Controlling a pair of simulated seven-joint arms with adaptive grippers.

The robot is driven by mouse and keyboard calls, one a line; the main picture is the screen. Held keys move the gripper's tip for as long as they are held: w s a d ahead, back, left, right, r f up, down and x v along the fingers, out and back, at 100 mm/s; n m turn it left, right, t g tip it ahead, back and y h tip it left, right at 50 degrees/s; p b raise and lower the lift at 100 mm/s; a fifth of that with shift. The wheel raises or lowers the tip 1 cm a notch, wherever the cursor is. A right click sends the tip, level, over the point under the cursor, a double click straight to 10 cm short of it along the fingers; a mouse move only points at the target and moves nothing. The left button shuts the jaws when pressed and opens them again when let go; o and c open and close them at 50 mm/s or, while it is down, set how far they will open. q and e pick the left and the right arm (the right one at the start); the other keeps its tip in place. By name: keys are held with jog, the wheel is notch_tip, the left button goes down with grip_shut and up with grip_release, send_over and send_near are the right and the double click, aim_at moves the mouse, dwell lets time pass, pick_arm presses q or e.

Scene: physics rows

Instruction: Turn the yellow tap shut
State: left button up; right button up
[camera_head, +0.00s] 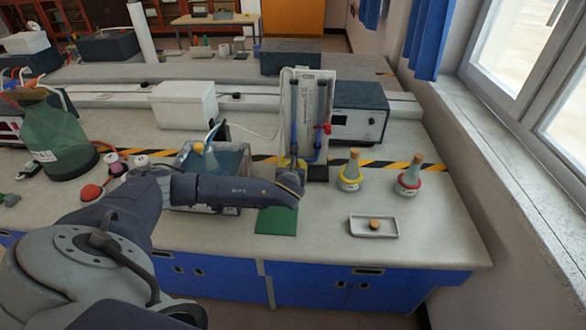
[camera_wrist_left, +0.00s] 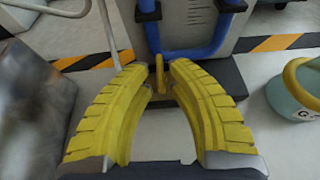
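The yellow tap (camera_wrist_left: 159,72) shows in the left wrist view as a small upright yellow lever below the blue tubing (camera_wrist_left: 190,52) of the upright panel. My left gripper (camera_wrist_left: 160,82) has two ribbed yellow fingers, spread apart, with the lever between their tips. I see a gap on each side of the lever, though contact is hard to judge. In the head view my left gripper (camera_head: 291,164) is at the foot of the white panel (camera_head: 314,95); the tap itself is hard to separate from the yellow fingers there. My right gripper is not in view.
A red tap (camera_head: 327,128) sits higher on the panel's right. Flasks with a yellow ring (camera_head: 350,171) and a red ring (camera_head: 410,176) stand to the right. A white tray (camera_head: 387,232) lies in front.

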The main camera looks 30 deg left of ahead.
pick_arm(q)
jog(key=v, duration=1.2)
jog(key=shift+w, duration=0.1)
